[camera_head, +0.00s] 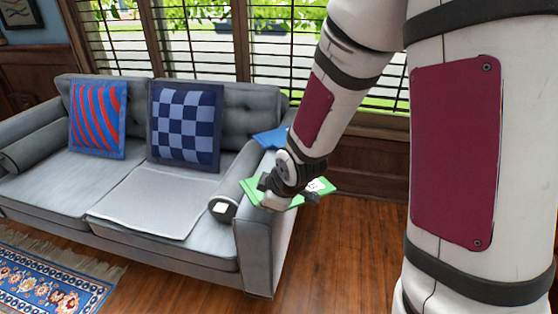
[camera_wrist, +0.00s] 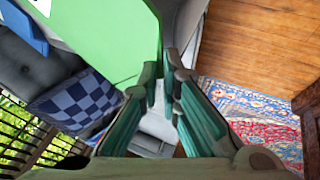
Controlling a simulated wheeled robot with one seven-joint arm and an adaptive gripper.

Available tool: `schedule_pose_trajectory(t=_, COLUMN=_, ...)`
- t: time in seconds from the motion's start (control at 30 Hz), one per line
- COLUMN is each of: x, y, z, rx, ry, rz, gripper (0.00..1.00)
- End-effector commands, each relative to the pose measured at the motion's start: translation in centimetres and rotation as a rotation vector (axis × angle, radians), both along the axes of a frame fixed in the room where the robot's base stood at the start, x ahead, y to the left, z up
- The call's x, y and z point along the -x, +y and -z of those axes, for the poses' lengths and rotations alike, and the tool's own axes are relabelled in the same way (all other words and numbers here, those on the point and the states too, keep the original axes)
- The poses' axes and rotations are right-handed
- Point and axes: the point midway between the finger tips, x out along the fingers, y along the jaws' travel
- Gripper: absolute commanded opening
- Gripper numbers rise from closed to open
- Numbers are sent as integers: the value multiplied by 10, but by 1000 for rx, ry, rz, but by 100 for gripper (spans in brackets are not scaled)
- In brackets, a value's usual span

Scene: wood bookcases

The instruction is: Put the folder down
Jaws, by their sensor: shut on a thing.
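A flat green folder (camera_head: 325,187) is at my gripper (camera_head: 289,194), over the right arm of the grey sofa (camera_head: 262,222) in the head view. My gripper is shut on the folder, with the wrist hiding its middle. In the wrist view the green folder (camera_wrist: 110,40) fills the upper left, and its lower right edge meets the fingers of my gripper (camera_wrist: 168,68). A white label shows at its corner. I cannot tell whether the folder touches the sofa arm.
A blue flat item (camera_head: 270,138) lies at the back of the sofa's right arm. A checkered cushion (camera_head: 186,125), a red-and-blue cushion (camera_head: 97,118) and a grey bolster with a pale end (camera_head: 223,208) are on the sofa. A patterned rug (camera_head: 50,280) lies at left; wood floor (camera_head: 340,250) is bare.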

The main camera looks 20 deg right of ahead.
Motion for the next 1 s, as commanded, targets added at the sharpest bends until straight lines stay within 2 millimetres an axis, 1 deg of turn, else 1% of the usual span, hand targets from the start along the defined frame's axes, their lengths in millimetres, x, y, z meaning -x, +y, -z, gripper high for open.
schedule_pose_trajectory(t=0.03, x=1, y=-1, z=6, rx=0, ry=-1, rz=-9, gripper=0)
schedule_pose_trajectory(t=0.2, x=3, y=1, z=11, rx=1, ry=0, rz=-41, gripper=0)
schedule_pose_trajectory(t=0.27, x=0, y=1, z=11, rx=1, ry=-1, rz=-45, gripper=0)
schedule_pose_trajectory(t=0.33, x=-9, y=1, z=12, rx=1, ry=-3, rz=-48, gripper=0)
schedule_pose_trajectory(t=0.47, x=-37, y=-1, z=15, rx=0, ry=-3, rz=-46, gripper=0)
schedule_pose_trajectory(t=0.6, x=-71, y=-4, z=19, rx=0, ry=-3, rz=-47, gripper=0)
schedule_pose_trajectory(t=0.8, x=-118, y=-8, z=23, rx=0, ry=-3, rz=-47, gripper=0)
schedule_pose_trajectory(t=0.9, x=-134, y=-10, z=25, rx=0, ry=-1, rz=-46, gripper=0)
schedule_pose_trajectory(t=1.0, x=-144, y=-11, z=25, rx=1, ry=-1, rz=-45, gripper=0)
